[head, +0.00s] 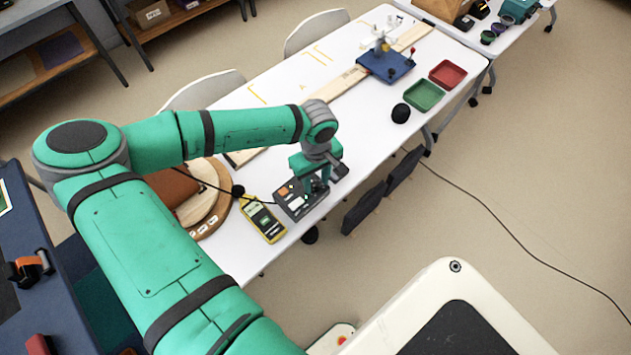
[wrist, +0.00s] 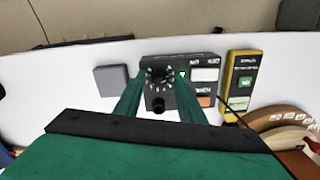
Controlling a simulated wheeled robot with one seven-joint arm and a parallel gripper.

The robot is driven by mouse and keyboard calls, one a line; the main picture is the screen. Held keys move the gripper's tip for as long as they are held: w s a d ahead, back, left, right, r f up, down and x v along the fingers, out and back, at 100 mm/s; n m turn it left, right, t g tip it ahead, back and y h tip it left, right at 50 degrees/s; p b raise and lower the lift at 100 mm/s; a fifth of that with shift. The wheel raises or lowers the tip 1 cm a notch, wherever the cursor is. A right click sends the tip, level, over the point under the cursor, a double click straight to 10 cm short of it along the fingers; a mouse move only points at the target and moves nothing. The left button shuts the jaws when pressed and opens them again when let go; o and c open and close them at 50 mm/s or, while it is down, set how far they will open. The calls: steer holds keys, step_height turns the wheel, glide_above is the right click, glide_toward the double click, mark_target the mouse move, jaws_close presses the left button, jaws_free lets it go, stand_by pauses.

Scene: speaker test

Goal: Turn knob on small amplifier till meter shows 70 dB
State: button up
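The small amplifier (head: 292,205) is a dark box near the table's front edge. In the wrist view the amplifier (wrist: 205,103) shows a black knob (wrist: 159,76) ringed by white marks, light and orange panels, and a second black round part below. My gripper (head: 317,184) is over the amplifier. In the wrist view its green fingers (wrist: 159,82) stand either side of the marked knob, with gaps visible, so it looks open.
A grey block (wrist: 111,80) lies on the other side of the amplifier. A round wooden board (head: 216,218) is beyond the meter. A black cable (head: 212,184) runs above it.

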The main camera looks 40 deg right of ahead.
steer(key=shift+f, duration=0.2)
steer(key=shift+w+a, duration=0.1)
steer(key=shift+w, duration=0.1)
